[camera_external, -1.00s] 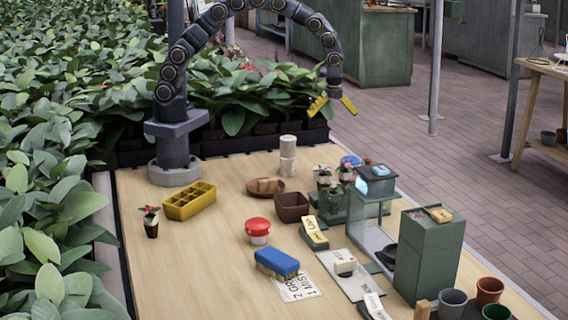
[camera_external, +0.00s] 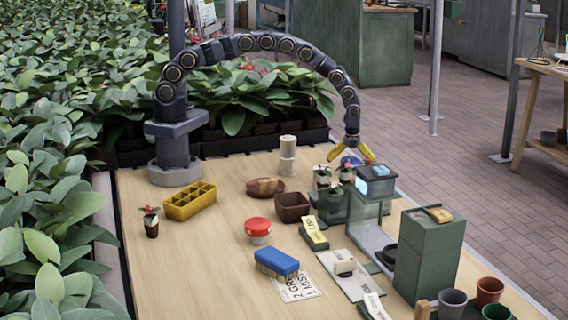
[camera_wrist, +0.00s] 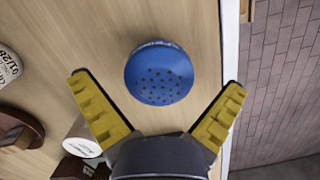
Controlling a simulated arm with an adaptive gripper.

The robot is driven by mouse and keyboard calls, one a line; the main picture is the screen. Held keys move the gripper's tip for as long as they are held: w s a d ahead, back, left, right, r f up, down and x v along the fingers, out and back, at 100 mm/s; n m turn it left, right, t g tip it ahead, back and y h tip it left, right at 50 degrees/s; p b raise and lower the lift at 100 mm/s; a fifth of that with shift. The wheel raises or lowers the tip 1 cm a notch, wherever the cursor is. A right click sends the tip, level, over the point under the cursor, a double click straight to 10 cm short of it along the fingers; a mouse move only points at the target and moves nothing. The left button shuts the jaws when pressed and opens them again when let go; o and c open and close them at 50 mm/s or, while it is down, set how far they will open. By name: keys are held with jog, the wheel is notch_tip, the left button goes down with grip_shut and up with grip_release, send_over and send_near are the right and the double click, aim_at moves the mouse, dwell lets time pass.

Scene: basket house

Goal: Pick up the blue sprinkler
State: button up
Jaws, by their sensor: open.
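The blue sprinkler (camera_wrist: 159,74) shows in the wrist view as a round blue head with small dark holes, on the wooden table. It lies ahead of and between the two yellow fingers of my gripper (camera_wrist: 159,110), which are spread wide and do not touch it. In the external view my gripper (camera_external: 352,155) points down over the far right part of the table. The sprinkler (camera_external: 349,162) is there just below the fingers and partly hidden by them.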

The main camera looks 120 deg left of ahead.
notch_tip(320, 180, down, 2)
jog(key=shift+s+a, duration=0.1)
jog(key=shift+a, duration=0.05)
jog(key=c, duration=1.2)
